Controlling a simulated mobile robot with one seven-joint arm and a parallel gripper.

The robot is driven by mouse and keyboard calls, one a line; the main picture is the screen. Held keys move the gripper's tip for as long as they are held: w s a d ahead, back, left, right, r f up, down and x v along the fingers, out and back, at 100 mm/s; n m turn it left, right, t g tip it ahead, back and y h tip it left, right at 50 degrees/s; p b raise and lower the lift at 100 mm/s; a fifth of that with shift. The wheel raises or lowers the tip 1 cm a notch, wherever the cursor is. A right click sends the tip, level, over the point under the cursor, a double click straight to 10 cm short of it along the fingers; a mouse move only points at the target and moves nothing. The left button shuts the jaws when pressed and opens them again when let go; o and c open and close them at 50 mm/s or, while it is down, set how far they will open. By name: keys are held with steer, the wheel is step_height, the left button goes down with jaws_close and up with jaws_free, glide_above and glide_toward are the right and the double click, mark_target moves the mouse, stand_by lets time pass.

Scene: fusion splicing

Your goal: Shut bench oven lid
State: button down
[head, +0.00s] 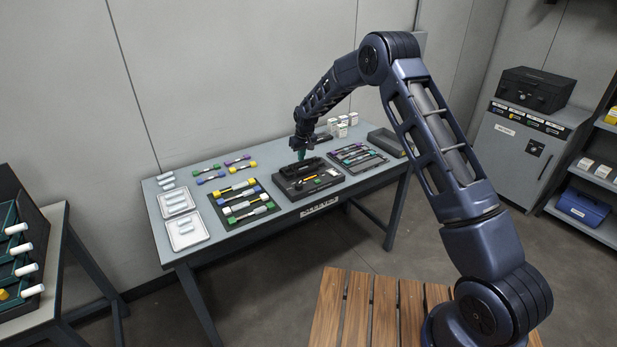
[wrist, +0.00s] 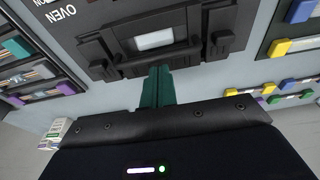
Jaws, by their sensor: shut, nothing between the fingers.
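The bench oven (head: 322,184) is a low black unit near the middle of the grey bench. In the wrist view its panel, marked OVEN (wrist: 57,13), shows upside down with a dark framed part around a pale window (wrist: 155,39). A raised dark part (head: 303,168), perhaps the lid, stands at the unit's back; I cannot tell its angle. My gripper (head: 301,155) has teal fingers, pointing down just behind and above this part. The fingers (wrist: 157,73) are shut and empty, their tips beside the dark frame; I cannot tell whether they touch it.
A mat with coloured splice pieces (head: 216,205) lies left of the oven, and a dark rack (head: 373,168) lies right. Small white boxes (head: 342,131) stand behind. Trays of white pieces (head: 187,242) lie at the bench's left end. A dark open bin (head: 386,143) is at the right.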

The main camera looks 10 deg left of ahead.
step_height(320, 180, up, 7)
steer(key=shift+w+a, duration=0.4)
steer(key=shift+a, duration=0.05)
stand_by(0.6)
steer(key=shift+d+r, duration=0.1)
steer(key=s+d+r+m, duration=0.2)
steer(key=s+d+r, duration=0.1)
steer(key=d+r, duration=1.45)
steer(key=s+d+r+m+t, duration=0.1)
steer(key=s+d+r, duration=0.35)
steer(key=d, duration=0.35)
steer(key=s+d+r+m+t, duration=0.1)
steer(key=s+d+r, duration=0.35)
steer(key=d, duration=0.35)
steer(key=s+d+r+m+h, duration=0.1)
steer(key=s+d+r, duration=0.1)
steer(key=s+d, duration=0.5)
steer(key=s+d+r+m, duration=0.1)
steer(key=s+d+r, duration=0.2)
steer(key=s+d, duration=0.4)
steer(key=s+d+f+m, duration=0.1)
steer(key=s+d, duration=0.3)
steer(key=s, duration=0.5)
steer(key=s+d+f+m+t, duration=0.1)
steer(key=s+d+f, duration=0.3)
steer(key=s, duration=0.6)
steer(key=shift+m+h, duration=0.3)
steer(key=shift+m, duration=0.2)
